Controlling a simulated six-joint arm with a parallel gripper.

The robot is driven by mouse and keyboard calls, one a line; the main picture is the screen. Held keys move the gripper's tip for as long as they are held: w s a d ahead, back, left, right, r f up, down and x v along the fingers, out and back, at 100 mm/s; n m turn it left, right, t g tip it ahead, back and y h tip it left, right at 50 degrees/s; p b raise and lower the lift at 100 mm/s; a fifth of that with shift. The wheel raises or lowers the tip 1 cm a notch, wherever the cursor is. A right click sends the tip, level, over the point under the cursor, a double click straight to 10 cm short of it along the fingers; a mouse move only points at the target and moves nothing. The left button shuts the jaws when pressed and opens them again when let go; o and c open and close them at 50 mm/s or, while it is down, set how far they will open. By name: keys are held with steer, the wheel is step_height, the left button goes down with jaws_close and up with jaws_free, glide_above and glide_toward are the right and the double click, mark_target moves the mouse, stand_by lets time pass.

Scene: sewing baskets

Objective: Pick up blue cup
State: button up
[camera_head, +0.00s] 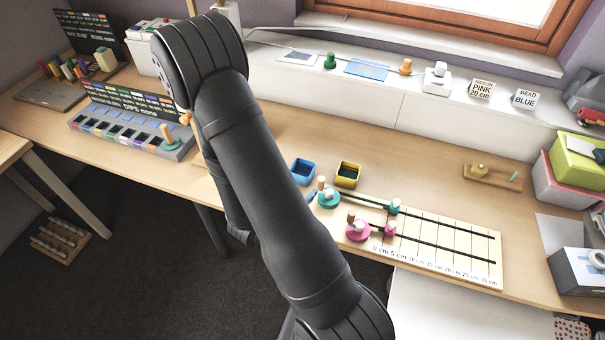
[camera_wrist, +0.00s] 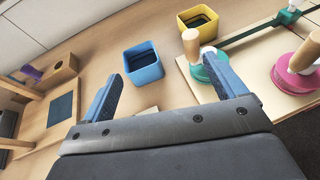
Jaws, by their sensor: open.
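The blue cup (camera_head: 302,171) is a small square open box with a dark inside, standing upright on the wooden table near its front edge. In the wrist view the blue cup (camera_wrist: 143,65) stands ahead of my gripper (camera_wrist: 163,85), beyond and roughly between its two fingertips. My gripper is open and empty, with its blue-padded fingers apart. The fingers do not appear to touch the cup. In the head view my dark arm hides most of the gripper.
A yellow cup (camera_head: 348,174) stands right of the blue one. A measuring board (camera_head: 440,243) with green and pink spools (camera_wrist: 209,66) lies close on the right. In the wrist view a wooden stand (camera_wrist: 52,110) is at left. Bare table lies behind the cups.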

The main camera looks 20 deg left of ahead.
steer(key=s+a+n+y, duration=0.2)
glide_toward(306, 164)
steer(key=shift+w+d+f, duration=0.25)
steer(key=shift+w, duration=0.3)
steer(key=shift+w+d+f, duration=0.2)
steer(key=shift+w, duration=0.35)
steer(key=shift+a+x, duration=0.2)
steer(key=shift+x, duration=2.4)
steer(key=c, duration=1)
